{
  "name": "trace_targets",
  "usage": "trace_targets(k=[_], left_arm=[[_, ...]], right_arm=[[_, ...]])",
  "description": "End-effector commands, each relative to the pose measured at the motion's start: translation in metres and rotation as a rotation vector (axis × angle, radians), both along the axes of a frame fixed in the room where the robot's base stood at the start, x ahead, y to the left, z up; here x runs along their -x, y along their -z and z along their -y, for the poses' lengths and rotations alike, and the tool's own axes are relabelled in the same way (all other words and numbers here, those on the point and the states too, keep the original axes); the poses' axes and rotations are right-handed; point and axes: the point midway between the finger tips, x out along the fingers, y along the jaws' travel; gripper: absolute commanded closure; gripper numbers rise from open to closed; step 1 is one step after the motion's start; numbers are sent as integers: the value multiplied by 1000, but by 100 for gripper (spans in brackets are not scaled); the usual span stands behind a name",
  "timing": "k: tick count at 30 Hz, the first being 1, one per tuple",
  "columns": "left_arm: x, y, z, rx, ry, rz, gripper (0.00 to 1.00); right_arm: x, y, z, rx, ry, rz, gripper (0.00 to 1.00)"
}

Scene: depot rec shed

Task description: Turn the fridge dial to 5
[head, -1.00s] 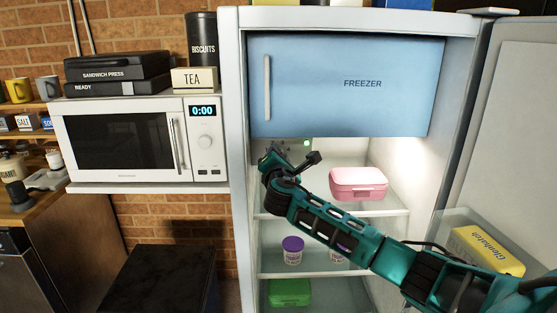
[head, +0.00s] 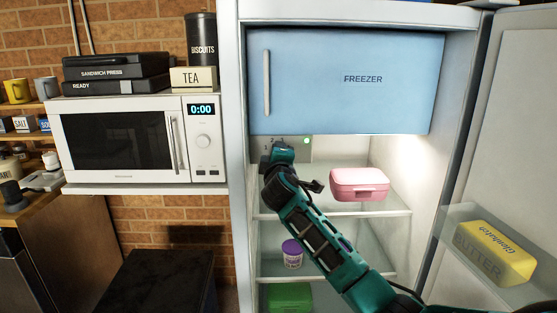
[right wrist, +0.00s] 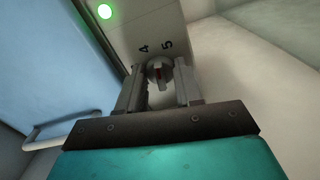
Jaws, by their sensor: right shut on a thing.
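My right gripper (right wrist: 160,88) is shut on the dial, with one finger on each side. In the head view my right gripper (head: 273,158) reaches the panel (head: 294,149) and hides the dial. My left gripper is not in view.
The freezer door (head: 350,85) is closed just above the gripper. A green light (head: 306,141) glows on the panel. A pink box (head: 359,184) sits on the shelf right of my arm. The open fridge door (head: 515,130) at right holds a yellow butter pack (head: 494,253).

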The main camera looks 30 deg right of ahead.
Motion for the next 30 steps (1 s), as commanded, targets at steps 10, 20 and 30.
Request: trace_targets(k=[10,20,30], left_arm=[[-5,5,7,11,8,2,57],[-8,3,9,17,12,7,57],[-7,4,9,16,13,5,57]], right_arm=[[0,1,1,-238,1,148,96],[0,0,1,-355,1,220,96],[0,-1,1,-380,0,236,96]])
